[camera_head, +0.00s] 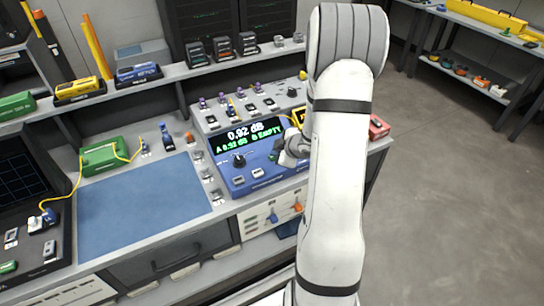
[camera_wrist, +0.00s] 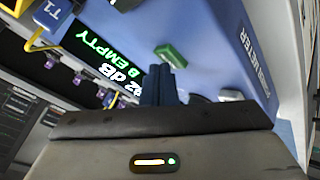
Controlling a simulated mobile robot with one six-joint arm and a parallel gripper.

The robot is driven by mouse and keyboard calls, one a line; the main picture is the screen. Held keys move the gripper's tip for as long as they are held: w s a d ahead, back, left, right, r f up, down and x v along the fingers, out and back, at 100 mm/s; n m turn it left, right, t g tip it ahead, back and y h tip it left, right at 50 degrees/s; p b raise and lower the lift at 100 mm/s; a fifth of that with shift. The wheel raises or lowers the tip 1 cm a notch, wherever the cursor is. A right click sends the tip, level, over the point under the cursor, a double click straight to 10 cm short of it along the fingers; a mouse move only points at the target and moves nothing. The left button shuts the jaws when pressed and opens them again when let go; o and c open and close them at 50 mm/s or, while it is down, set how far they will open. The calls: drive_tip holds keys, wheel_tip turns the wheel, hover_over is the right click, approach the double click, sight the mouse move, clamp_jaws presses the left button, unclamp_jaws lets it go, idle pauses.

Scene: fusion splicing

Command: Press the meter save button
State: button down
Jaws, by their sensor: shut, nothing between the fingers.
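The blue power meter (camera_head: 245,180) stands on the bench, its dark display (camera_head: 248,135) reading 0.92 dB, with A 0.92 dB and B EMPTY below. My gripper (camera_head: 283,158) is at the right part of the meter's front panel. In the wrist view the meter's blue panel (camera_wrist: 215,45) fills the upper right, and a green button (camera_wrist: 171,54) stands out from it. No label on the button is readable. My gripper's dark fingers (camera_wrist: 164,75) are shut together and empty, their tips close to the green button. Whether they touch it I cannot tell.
A black knob (camera_head: 239,160) and two light buttons (camera_head: 258,172) are on the meter's front. A blue mat (camera_head: 140,208) and a green box (camera_head: 103,156) with a yellow fibre lie to the left. A red box (camera_head: 379,128) sits right of my arm.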

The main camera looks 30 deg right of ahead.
drive_tip(key=shift+r, duration=0.1)
drive_tip(key=shift+r+p, duration=0.8)
drive_tip(key=shift+p, duration=0.1)
wheel_tip(320, 180, up, 5)
drive_tip(key=p, duration=0.4)
drive_tip(key=shift+p, duration=0.4)
